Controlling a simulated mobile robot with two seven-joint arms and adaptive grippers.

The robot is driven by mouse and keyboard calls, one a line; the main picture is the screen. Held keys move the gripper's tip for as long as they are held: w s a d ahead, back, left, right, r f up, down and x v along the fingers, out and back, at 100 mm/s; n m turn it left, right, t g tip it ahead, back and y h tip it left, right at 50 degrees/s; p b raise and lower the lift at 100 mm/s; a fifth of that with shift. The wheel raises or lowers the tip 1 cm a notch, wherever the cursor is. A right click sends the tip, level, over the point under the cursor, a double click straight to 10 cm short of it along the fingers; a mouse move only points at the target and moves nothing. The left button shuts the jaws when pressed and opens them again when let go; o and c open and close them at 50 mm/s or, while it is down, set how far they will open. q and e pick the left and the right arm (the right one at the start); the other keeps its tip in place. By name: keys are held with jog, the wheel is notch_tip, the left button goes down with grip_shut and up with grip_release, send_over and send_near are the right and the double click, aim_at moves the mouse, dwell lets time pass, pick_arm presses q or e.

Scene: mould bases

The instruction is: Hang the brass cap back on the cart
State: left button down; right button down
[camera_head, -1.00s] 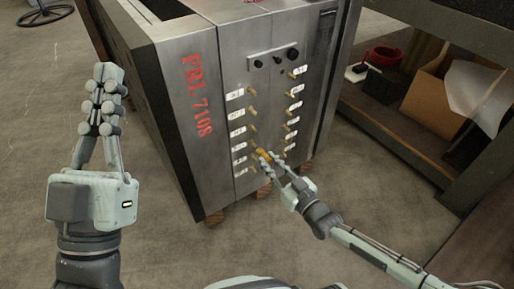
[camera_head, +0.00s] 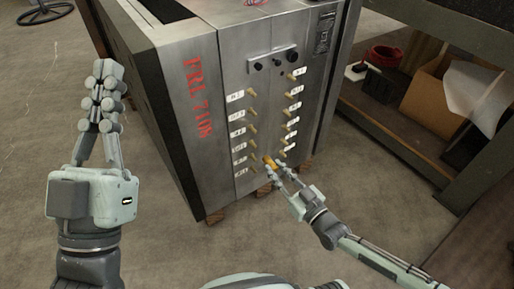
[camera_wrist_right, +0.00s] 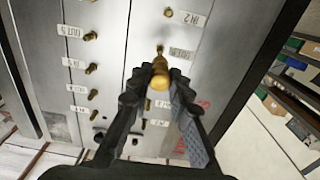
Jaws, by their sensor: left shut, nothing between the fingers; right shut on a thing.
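The brass cap (camera_wrist_right: 160,78) is between the fingers of my right gripper (camera_wrist_right: 157,92) in the right wrist view. It also shows as a small orange-gold piece (camera_head: 269,161) in the head view, at the low front of the metal cart (camera_head: 215,128). A small brass fitting (camera_wrist_right: 160,49) on the cart face stands just beyond the cap; I cannot tell whether they touch. My right gripper (camera_head: 278,173) is shut on the cap. My left gripper (camera_head: 105,75) is shut and empty, left of the cart.
Two columns of labelled brass fittings (camera_head: 252,110) stick out of the cart face around the right gripper. Dark knobs (camera_head: 275,59) sit above them. A shelf (camera_head: 400,150) with a cardboard box (camera_head: 438,95) stands to the right. The floor (camera_head: 160,235) in front is clear.

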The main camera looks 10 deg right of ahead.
jog(key=shift+p+v, duration=0.65)
jog(key=shift+v, duration=1.2)
jog(key=shift+s, duration=0.1)
